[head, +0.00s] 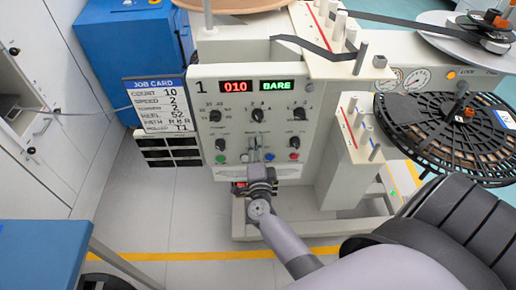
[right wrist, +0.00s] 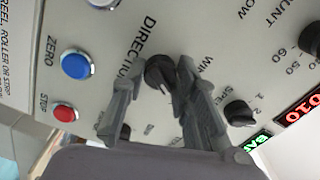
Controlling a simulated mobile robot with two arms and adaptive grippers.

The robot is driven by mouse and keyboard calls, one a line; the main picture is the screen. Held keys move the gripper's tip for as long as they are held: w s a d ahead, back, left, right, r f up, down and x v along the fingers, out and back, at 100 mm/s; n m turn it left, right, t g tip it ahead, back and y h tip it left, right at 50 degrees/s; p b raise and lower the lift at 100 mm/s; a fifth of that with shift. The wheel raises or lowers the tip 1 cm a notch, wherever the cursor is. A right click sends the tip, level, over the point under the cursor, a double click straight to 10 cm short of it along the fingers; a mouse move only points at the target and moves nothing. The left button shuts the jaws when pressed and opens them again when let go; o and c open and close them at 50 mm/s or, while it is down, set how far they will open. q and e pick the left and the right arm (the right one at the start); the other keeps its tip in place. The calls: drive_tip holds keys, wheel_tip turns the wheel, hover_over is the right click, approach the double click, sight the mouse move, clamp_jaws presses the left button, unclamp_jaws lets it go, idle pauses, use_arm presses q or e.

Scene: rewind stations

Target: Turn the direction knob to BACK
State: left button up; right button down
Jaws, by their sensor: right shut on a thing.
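The direction knob (right wrist: 160,72) is a small dark knob beside the printed word DIRECTION on the pale panel. In the right wrist view it sits between the fingertips of my right gripper (right wrist: 163,80), which is shut on it. Part of the knob and the small position labels are covered by the fingers, so its setting cannot be read. In the head view my right gripper (head: 262,182) is in front of the lower part of the control panel (head: 205,135); its fingertips are hard to make out there. My left gripper is not in view.
A blue button (right wrist: 75,65), a red button (right wrist: 65,112) and another dark knob (right wrist: 238,113) are close to my fingers. The display (head: 236,86) reads 010 and BARE. A job card (head: 157,100) hangs left of the panel. A black reel (head: 450,130) stands to the right.

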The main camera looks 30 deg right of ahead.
idle(0.4)
drive_tip(key=c, duration=1.2)
unclamp_jaws()
drive_tip(key=shift+c, duration=0.2)
drive_tip(key=v, duration=1.2)
